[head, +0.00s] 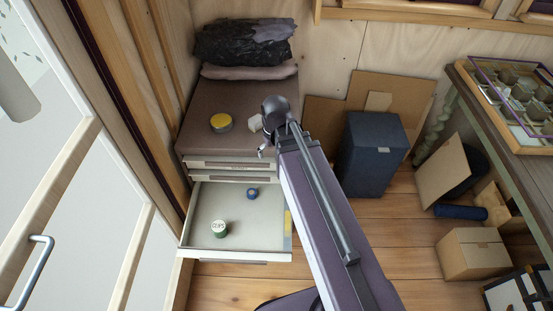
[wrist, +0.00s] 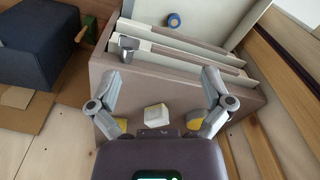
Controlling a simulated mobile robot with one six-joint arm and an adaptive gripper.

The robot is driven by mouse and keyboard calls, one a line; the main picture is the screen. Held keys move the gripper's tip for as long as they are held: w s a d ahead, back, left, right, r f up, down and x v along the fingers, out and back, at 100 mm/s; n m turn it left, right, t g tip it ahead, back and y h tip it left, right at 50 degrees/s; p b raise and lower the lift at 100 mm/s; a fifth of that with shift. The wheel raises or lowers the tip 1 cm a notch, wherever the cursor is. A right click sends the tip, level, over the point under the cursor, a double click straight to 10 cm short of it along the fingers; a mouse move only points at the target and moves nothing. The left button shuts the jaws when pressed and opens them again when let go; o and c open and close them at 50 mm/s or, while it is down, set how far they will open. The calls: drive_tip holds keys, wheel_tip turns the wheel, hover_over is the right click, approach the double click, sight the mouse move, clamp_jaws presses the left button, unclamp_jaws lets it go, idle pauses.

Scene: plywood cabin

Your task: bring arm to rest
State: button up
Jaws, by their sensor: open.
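My arm (head: 318,205) reaches from the bottom of the head view up to the drawer cabinet (head: 235,92). My gripper (head: 264,151) is above the cabinet's front right part, small and partly hidden by the wrist. In the wrist view my gripper (wrist: 161,82) has its two fingers spread wide, with nothing held between them. A whitish block (wrist: 156,113) shows below and between the fingers; it also shows in the head view (head: 255,122) on the cabinet top beside my wrist.
A yellow-topped tin (head: 221,122) stands on the cabinet. A dark blue box (head: 372,155) stands to the right. A cardboard box (head: 474,254) and a workbench (head: 508,130) are further right.

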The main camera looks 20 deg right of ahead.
drive_tip(key=s, duration=0.3)
drive_tip(key=shift+s+d+m+g, duration=0.1)
drive_tip(key=shift+s+m+g, duration=0.2)
drive_tip(key=shift+s+m, duration=0.1)
drive_tip(key=shift+w, duration=0.1)
wheel_tip(320, 180, up, 2)
drive_tip(key=shift+r+p, duration=0.2)
drive_tip(key=shift+p, duration=1.05)
drive_tip(key=w+r+n+p, duration=0.2)
drive_tip(key=w+n, duration=0.3)
drive_tip(key=w, duration=2.4)
drive_tip(key=shift+r+p, duration=0.35)
drive_tip(key=shift+r, duration=0.05)
